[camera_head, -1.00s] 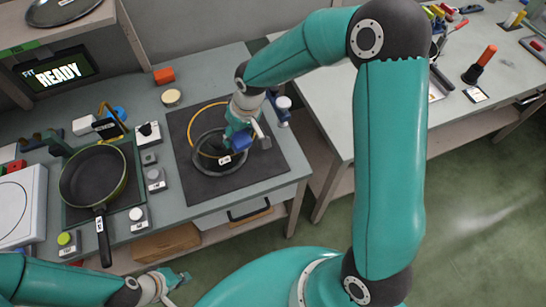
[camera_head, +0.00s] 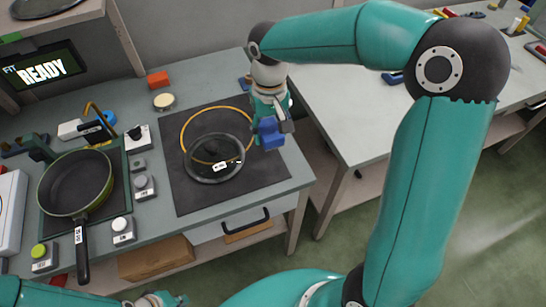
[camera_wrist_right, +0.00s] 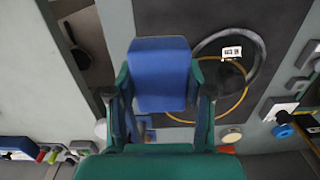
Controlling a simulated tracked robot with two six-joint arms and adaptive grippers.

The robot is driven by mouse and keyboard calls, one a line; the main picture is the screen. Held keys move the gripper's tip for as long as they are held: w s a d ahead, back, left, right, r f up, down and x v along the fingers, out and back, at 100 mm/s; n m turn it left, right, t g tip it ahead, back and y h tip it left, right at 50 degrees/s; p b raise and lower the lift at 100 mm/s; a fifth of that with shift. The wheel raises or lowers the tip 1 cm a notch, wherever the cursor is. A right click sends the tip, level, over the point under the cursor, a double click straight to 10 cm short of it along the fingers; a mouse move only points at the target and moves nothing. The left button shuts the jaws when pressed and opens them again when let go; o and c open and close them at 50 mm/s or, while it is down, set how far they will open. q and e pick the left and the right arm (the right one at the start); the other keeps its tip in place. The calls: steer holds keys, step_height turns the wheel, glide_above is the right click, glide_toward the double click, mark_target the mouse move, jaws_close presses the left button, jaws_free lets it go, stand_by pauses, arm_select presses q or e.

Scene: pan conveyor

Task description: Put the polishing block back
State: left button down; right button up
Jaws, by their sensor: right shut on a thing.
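My right gripper (camera_head: 268,112) is shut on the blue polishing block (camera_head: 270,134), above the right side of the black mat (camera_head: 185,188). In the right wrist view the block (camera_wrist_right: 160,75) sits between both fingers of the gripper (camera_wrist_right: 160,95). A round lid with a dark rim (camera_head: 236,172) and a tag lies on the mat, partly over a yellow ring (camera_head: 187,125), left of the block. A small blue item (camera_head: 246,83) shows behind the gripper, partly hidden. My left gripper (camera_head: 165,300) is at the bottom edge, cut off by the frame.
A dark pan (camera_head: 75,182) rests on a green-edged mat at the left. Knobs and buttons (camera_head: 144,186) stand between it and the black mat. An orange block (camera_head: 158,80) and a round cream-topped item (camera_head: 163,102) are behind. A pale side table (camera_head: 335,115) lies right, beyond a gap.

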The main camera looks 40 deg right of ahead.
mark_target(270, 165)
step_height(270, 165, down, 12)
steer(key=shift+r, duration=0.15)
stand_by(0.3)
steer(key=o, duration=1.1)
step_height(270, 165, up, 12)
steer(key=shift+w+d+r, duration=0.1)
steer(key=shift+w+d, duration=0.05)
stand_by(0.3)
